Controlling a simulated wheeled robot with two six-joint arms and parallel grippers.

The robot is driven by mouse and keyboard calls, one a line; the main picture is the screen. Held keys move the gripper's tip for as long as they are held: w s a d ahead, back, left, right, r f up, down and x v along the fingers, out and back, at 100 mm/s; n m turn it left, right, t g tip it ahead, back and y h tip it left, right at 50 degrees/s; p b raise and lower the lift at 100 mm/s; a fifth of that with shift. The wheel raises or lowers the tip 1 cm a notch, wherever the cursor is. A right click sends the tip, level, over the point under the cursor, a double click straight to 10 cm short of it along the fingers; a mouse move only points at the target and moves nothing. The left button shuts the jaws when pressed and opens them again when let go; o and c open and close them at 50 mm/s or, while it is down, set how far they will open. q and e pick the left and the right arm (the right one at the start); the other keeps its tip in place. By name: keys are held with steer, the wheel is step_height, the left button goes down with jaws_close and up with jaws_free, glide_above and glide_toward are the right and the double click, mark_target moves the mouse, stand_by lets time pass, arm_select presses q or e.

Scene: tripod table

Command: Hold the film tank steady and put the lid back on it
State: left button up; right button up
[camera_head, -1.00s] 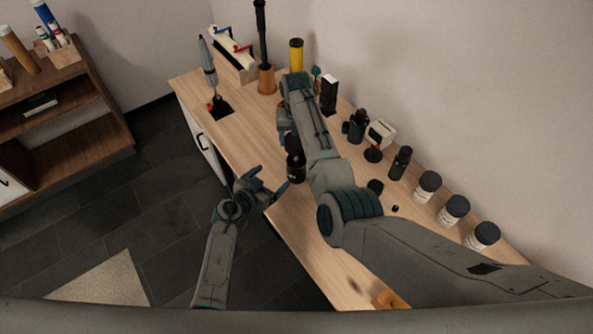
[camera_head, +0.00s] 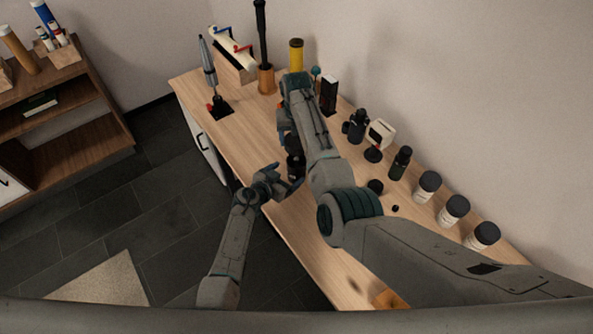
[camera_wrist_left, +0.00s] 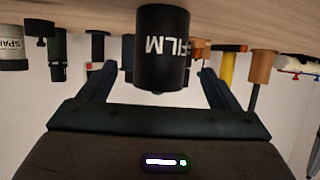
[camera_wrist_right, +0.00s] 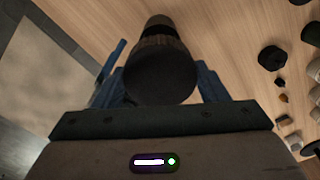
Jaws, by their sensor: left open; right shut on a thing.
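The film tank (camera_wrist_left: 162,48) is a black cylinder with white "FILM" lettering, upright on the table; the left wrist view shows it upside down. In the head view the tank (camera_head: 295,163) is partly hidden by my right arm. My left gripper (camera_head: 287,178) is open, with its fingers on either side of the tank and a visible gap on both sides. My right gripper (camera_wrist_right: 162,72) is shut on a dark, round, ridged piece, apparently the lid (camera_wrist_right: 160,78). A narrower black part shows beyond it. In the head view my right forearm hides the held piece.
On the wooden table (camera_head: 240,140), several white jars with black caps (camera_head: 453,210), a dark bottle (camera_head: 399,163) and a small black piece (camera_head: 375,187) stand to the right. A yellow cylinder (camera_head: 296,55) stands at the back. The table's left part is mostly clear.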

arm_select(q)
steer(key=shift+x, duration=2.9)
steer(key=shift+c, duration=0.2)
steer(key=c, duration=1.4)
arm_select(e)
steer(key=shift+f, duration=2.5)
steer(key=shift+f, duration=0.85)
steer(key=shift+f, duration=0.55)
